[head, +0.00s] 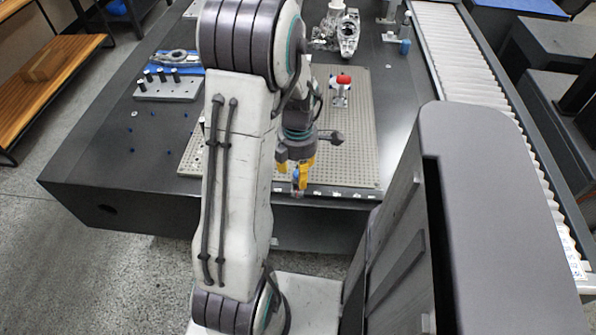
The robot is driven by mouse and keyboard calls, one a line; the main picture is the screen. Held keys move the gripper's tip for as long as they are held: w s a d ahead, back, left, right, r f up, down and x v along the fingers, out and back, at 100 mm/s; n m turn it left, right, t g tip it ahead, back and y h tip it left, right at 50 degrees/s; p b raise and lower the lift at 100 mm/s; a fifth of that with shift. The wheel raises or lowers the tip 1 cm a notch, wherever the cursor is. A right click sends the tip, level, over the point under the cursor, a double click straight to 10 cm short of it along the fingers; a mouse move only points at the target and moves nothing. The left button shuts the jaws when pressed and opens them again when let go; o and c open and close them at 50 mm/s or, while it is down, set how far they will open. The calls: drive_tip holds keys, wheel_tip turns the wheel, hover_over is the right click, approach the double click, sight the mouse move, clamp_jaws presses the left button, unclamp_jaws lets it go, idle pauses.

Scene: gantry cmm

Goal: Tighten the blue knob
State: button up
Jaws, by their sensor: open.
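My gripper (298,178) has yellow fingers and hangs over the front edge of the perforated plate (358,150), left of the picture's middle right. It is open. A small blue patch shows between or just behind the fingers; it is mostly hidden, and I cannot tell whether it is the blue knob or whether the fingers touch it. A red knob (343,79) sits on a small metal fixture on the plate, behind my gripper.
The dark table (110,180) holds a metal block with dark pegs (168,87), a blue plate (185,58) and a metal casting (342,30). A roller conveyor (470,80) runs along the right. A wooden shelf (50,75) stands left. My arm hides part of the plate.

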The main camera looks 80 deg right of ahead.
drive_tip(key=shift+f, duration=0.2)
clamp_jaws()
idle(0.5)
